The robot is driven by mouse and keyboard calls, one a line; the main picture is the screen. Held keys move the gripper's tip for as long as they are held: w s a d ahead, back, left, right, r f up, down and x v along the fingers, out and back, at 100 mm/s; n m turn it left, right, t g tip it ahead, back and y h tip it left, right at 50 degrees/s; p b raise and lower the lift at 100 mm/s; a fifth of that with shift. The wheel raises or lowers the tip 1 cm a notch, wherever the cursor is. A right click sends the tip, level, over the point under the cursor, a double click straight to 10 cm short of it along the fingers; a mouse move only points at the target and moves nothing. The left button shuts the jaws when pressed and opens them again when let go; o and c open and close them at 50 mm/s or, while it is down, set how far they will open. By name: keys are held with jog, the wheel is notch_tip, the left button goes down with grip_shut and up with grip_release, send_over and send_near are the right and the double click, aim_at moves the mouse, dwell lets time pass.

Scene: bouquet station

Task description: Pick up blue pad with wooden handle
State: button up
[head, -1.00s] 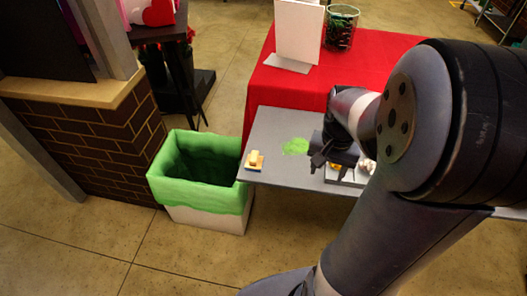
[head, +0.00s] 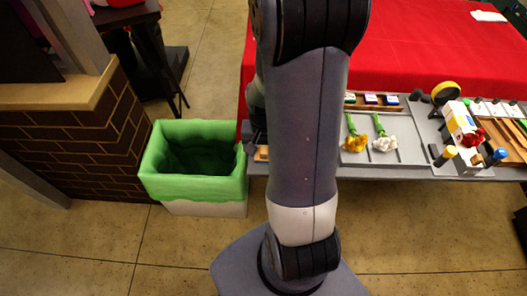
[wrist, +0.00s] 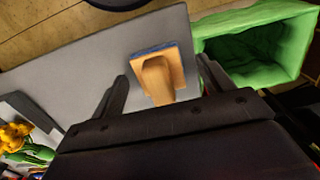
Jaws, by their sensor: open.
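The blue pad with wooden handle (wrist: 160,78) lies on the grey table (wrist: 90,65) in the wrist view, its tan wooden handle uppermost and a blue edge showing at its far side. My gripper (wrist: 163,74) is open, with one dark finger to each side of the pad in that view. I cannot tell how high the fingers are above the table, and no contact shows. In the head view my arm covers most of the pad; only a small tan bit (head: 262,153) shows beside it, probably the pad.
A bin with a green liner (head: 192,165) stands at the table's left end, close to the pad. A grey tray (head: 405,150) with yellow and white flowers lies right of my arm. Bottles and boxes crowd the table further right. A red-covered table (head: 430,50) is behind.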

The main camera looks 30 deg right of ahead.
aim_at(264, 147)
jog(key=c, duration=1)
jog(key=shift+c, duration=0.2)
notch_tip(264, 147, up, 10)
jog(key=shift+f, duration=0.1)
dwell(0.3)
